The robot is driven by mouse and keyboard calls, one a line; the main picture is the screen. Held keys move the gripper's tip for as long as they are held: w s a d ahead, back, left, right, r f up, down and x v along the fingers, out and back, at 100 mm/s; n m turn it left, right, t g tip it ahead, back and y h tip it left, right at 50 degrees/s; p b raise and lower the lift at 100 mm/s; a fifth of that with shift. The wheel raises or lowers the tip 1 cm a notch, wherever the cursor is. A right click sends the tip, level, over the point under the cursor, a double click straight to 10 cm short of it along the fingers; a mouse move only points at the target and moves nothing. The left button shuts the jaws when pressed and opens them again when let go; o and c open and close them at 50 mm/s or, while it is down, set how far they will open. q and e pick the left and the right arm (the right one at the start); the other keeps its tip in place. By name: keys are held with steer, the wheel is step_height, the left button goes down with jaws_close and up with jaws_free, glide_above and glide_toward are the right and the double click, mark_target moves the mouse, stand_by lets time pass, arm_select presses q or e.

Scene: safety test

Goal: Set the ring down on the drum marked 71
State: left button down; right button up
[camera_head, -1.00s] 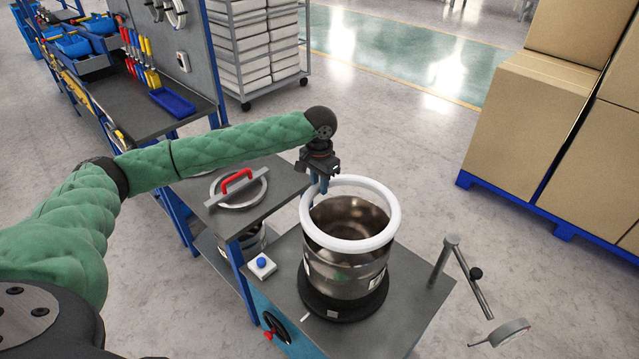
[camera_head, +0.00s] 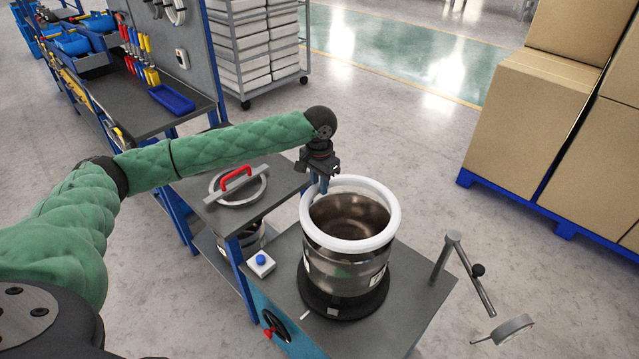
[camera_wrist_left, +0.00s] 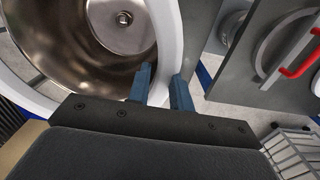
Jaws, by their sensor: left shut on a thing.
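The white ring (camera_head: 392,228) sits level at the top of the steel drum (camera_head: 340,266), around its mouth in the head view. I cannot tell whether it touches the rim or hovers just above it. My left gripper (camera_head: 319,187) points down at the ring's far left side and is shut on it. In the left wrist view, the blue fingers (camera_wrist_left: 164,82) stand on either side of the ring's white band (camera_wrist_left: 168,45), with the open drum's inside (camera_wrist_left: 75,50) beside them. The drum's number is too small to read. My right gripper is not in view.
The drum stands on a black turntable (camera_head: 345,305) on a grey bench (camera_head: 415,300). A lid with a red handle (camera_head: 236,182) lies on the left side table. A blue button box (camera_head: 261,264) is left of the drum; a jointed metal arm (camera_head: 470,270) is to its right.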

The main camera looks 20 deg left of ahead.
arm_select(q)
steer(key=shift+f, duration=0.15)
steer(key=shift+f+b, duration=0.2)
steer(key=shift+b, duration=0.15)
steer(key=shift+f, duration=0.25)
steer(key=shift+f+p, duration=0.45)
steer(key=shift+f, duration=0.8)
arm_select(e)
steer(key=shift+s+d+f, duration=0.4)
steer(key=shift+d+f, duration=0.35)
